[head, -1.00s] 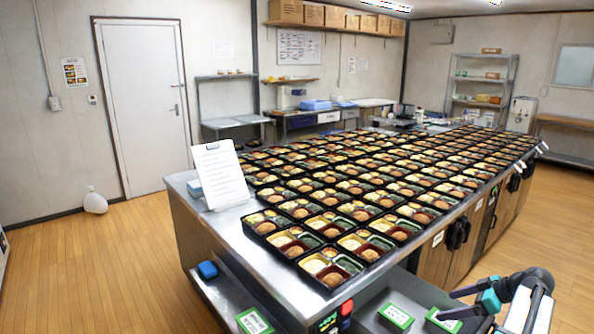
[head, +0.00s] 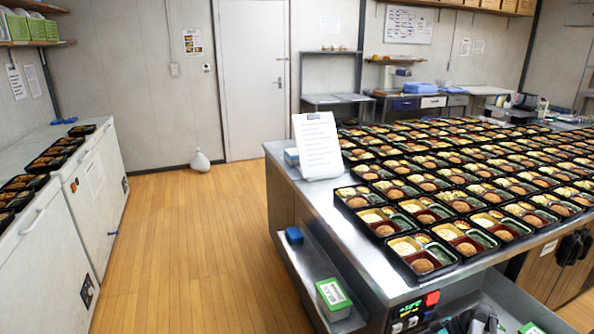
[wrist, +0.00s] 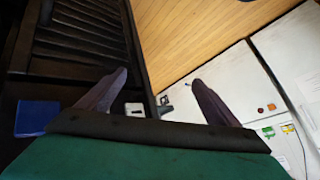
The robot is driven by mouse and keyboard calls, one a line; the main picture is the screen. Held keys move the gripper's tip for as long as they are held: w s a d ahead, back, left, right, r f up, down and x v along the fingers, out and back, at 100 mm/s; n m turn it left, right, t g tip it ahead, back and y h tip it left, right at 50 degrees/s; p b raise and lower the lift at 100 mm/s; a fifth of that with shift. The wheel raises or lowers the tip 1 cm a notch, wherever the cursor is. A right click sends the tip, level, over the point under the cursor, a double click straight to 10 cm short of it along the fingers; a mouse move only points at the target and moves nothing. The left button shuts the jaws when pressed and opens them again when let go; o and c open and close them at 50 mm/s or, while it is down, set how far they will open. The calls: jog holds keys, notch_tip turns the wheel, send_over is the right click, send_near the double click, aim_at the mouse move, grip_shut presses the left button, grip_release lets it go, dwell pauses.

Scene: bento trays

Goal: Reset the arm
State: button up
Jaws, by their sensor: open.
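My gripper (wrist: 158,78) shows in the wrist view with its two dark fingers apart and nothing between them. Beyond the fingers are a dark slatted surface at left, the wood floor and white cabinet fronts at right. In the head view, part of my arm shows at the bottom edge, below the steel counter (head: 345,235). My fingers cannot be made out there.
Rows of filled bento trays (head: 422,262) cover the counter. A clipboard (head: 317,150) stands at its left corner. A green-and-white box (head: 333,293) sits on the lower shelf. White chest units (head: 45,235) with trays stand at left. The floor (head: 195,250) between is clear.

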jog(key=s+a+f+g+h+b, duration=0.1)
jog(key=s+a+f+g, duration=0.1)
jog(key=s+a+f, duration=0.35)
jog(key=s+a+f+g+b, duration=0.1)
jog(key=s+a+f+g, duration=0.1)
jog(key=a+f, duration=0.55)
jog(key=s+a+f+g+h+b, duration=0.15)
jog(key=s+a+f, duration=0.25)
jog(key=a, duration=0.5)
jog(key=s+a+f+m+g+h, duration=0.1)
jog(key=s+a+f+g+h, duration=0.1)
jog(key=s+f, duration=0.45)
jog(key=s+a+f+m+g+h, duration=0.1)
jog(key=s+f+m+h, duration=0.15)
jog(key=s, duration=0.65)
jog(key=shift+d+f+m+t+h+b, duration=0.3)
jog(key=shift+d+m, duration=0.7)
jog(key=shift+m, duration=0.4)
jog(key=shift+d+f+m+t+h+b, duration=0.15)
jog(key=shift+d+f+m+h, duration=0.2)
jog(key=shift+d+m, duration=0.85)
jog(key=shift+a+r, duration=0.1)
jog(key=shift+a, duration=0.15)
